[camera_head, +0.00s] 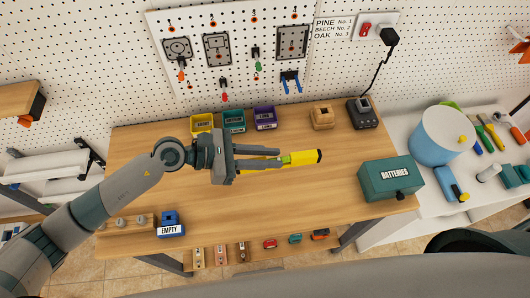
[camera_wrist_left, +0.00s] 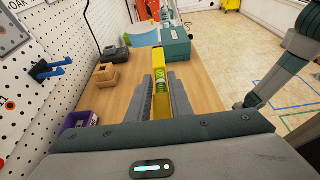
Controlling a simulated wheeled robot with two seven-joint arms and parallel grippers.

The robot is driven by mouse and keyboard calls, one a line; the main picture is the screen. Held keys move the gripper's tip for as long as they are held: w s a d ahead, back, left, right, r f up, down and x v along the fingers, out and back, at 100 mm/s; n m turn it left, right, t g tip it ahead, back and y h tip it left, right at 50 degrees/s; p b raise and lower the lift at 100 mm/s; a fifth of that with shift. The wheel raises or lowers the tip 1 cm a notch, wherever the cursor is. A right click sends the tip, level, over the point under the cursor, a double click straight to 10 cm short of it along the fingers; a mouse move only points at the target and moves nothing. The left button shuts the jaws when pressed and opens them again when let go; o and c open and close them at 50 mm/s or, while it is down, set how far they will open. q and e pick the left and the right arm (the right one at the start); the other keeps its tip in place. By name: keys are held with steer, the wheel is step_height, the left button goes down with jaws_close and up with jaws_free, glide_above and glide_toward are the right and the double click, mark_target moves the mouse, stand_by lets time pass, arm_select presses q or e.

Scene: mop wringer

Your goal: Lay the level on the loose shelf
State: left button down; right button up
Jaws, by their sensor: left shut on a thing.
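A yellow level (camera_head: 304,158) with a green vial and a dark end cap is held above the wooden workbench. My left gripper (camera_head: 280,158) is shut on it, with the level pointing right in the head view. In the left wrist view, the level (camera_wrist_left: 159,70) stands between the two grey fingers (camera_wrist_left: 160,98). At the left edge of the head view are a wooden shelf (camera_head: 18,98) and a white shelf (camera_head: 55,163) by a black bracket (camera_head: 92,156). I cannot tell which is the loose shelf. My right gripper is not seen.
Yellow, teal and purple bins (camera_head: 265,118) line the bench back. A green BATTERIES box (camera_head: 389,181) is at its right, and a blue EMPTY item (camera_head: 170,224) at front left. A pegboard (camera_head: 120,70) rises behind. The bench middle (camera_head: 270,205) is clear.

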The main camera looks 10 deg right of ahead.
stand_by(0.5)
